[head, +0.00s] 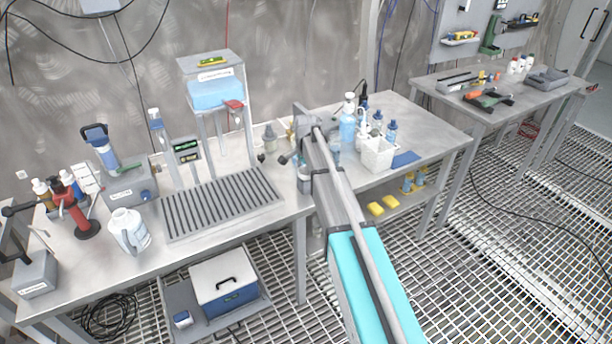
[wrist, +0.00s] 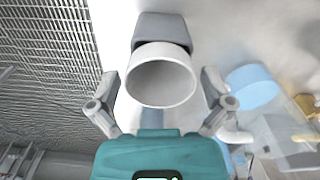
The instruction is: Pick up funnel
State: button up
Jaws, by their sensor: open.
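The funnel (wrist: 160,78) shows in the wrist view as a pale grey-white round mouth facing the camera, with a darker grey block (wrist: 160,30) beyond it. I cannot tell whether the two touch. My gripper (wrist: 160,86) is open, with one finger on each side of the mouth and a visible gap on both sides. In the head view my gripper (head: 297,146) is above the bench, right of the slatted tray. There my own arm blocks part of the view, and I cannot clearly make out the funnel.
A blue bottle (head: 347,130) and a white caddy (head: 377,153) stand right of my gripper. A frame with a blue tank (head: 215,93) stands to the left. Yellow items (head: 376,209) lie on the lower shelf.

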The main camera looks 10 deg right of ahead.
aim_at(306, 170)
jog(key=shift+c, duration=0.3)
jog(key=c, duration=0.8)
jog(key=shift+r, duration=0.2)
notch_tip(306, 170, up, 3)
jog(key=p, duration=0.3)
jog(key=s+r+p, duration=0.3)
jog(key=s, duration=0.1)
jog(key=s+r+p, duration=0.3)
jog(key=s, duration=0.2)
jog(key=s+r+p, duration=0.3)
jog(key=s+p, duration=0.1)
jog(key=s, duration=0.1)
jog(key=shift+d+r, duration=0.3)
jog(key=shift+d, duration=0.1)
